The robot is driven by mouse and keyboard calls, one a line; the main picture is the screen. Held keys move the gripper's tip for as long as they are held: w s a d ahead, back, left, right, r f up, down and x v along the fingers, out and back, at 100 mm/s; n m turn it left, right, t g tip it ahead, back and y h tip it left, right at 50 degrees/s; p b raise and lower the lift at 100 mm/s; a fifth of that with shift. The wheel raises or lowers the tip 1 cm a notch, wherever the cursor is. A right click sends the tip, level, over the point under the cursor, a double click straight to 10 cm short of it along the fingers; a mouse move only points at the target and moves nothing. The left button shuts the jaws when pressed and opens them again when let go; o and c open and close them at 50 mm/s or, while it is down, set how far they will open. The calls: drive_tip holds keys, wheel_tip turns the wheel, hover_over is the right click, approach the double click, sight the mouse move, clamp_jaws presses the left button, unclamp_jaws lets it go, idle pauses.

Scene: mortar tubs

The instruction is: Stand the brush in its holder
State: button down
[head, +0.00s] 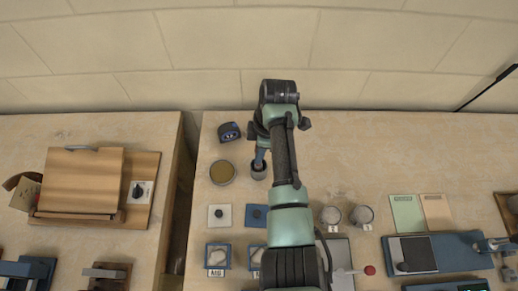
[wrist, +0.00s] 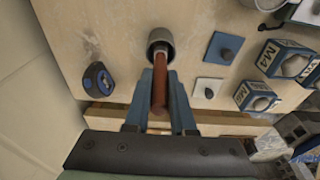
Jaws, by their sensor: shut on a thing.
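The brush (wrist: 160,88) shows as a reddish-brown handle between the two blue fingers of my gripper (wrist: 160,76) in the wrist view. My gripper is shut on it. The holder is a round grey cup (wrist: 160,35) directly beyond the fingertips, and the brush's far end lines up with its mouth. I cannot tell how deep that end is inside the cup, and the bristles are hidden. In the head view my gripper (head: 260,157) is right at the holder (head: 259,174), and the brush is hard to make out.
A blue-black tape measure (head: 229,131) and a round tub (head: 222,173) stand left of the holder. Knobbed plates (head: 219,216) and blue boxes (head: 218,256) lie nearer. Two grey cups (head: 331,215) stand to the right. A gap separates the left bench (head: 90,228).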

drive_tip(key=c, duration=0.7)
unclamp_jaws()
drive_tip(key=r, duration=0.4)
drive_tip(key=d+r, duration=0.1)
drive_tip(key=r, duration=0.3)
drive_tip(key=d+r, duration=0.1)
drive_tip(key=r, duration=0.3)
drive_tip(key=shift+r, duration=0.4)
